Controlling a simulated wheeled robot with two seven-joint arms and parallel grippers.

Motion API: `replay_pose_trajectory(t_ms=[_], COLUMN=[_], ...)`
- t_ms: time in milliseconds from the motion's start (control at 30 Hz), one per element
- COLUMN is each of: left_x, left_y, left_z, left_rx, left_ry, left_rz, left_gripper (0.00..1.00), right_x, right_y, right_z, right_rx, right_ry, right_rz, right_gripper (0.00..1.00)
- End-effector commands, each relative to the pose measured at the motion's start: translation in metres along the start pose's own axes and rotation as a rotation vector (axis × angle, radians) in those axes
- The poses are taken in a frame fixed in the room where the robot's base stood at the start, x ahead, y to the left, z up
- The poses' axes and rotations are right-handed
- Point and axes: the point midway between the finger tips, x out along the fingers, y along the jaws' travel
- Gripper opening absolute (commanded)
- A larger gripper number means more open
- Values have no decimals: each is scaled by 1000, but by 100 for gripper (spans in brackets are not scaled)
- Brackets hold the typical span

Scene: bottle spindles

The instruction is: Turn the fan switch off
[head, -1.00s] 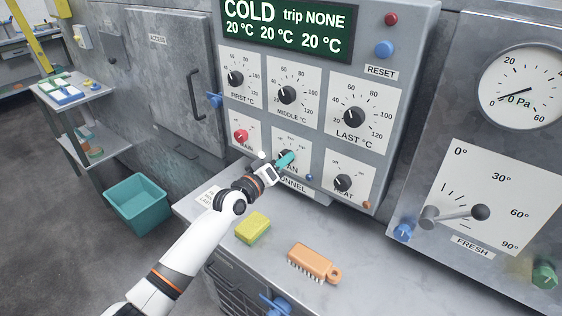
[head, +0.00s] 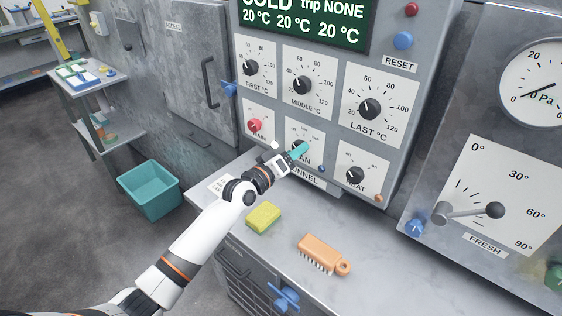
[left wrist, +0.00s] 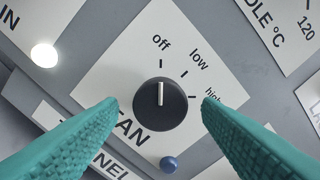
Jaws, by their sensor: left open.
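The fan switch is a round black knob (left wrist: 160,112) with a white pointer line, on a white plate (left wrist: 100,75) marked off, low and high. In the left wrist view its pointer lines up with the tick below "off". My left gripper (head: 299,151) is at the fan plate in the head view and covers most of the knob. In the left wrist view its teal fingers are open, one on each side of the knob, with a gap visible on both sides. My right gripper is not in view.
A lit white lamp (left wrist: 44,55) and a small blue button (left wrist: 169,164) are near the fan plate. The red main knob (head: 254,125) and black heat knob (head: 354,175) flank it. A yellow sponge (head: 263,218) and an orange brush (head: 323,253) lie on the bench below.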

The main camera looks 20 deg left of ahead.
Motion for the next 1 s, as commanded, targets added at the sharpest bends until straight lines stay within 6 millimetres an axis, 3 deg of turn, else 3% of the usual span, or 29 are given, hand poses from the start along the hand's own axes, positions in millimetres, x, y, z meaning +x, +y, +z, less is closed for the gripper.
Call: replay_pose_trajectory(t_ms=[500,700,1000], left_x=[-98,-112,-113], left_y=[2,1,0], left_z=[-1,0,0], left_rx=[1,-1,-1], left_ry=[1,0,0], left_rz=[3,1,1], left_gripper=[59,59,59], right_x=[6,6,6], right_y=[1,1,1], right_z=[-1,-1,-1], right_rx=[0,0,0], right_ry=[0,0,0], right_rz=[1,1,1], right_gripper=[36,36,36])
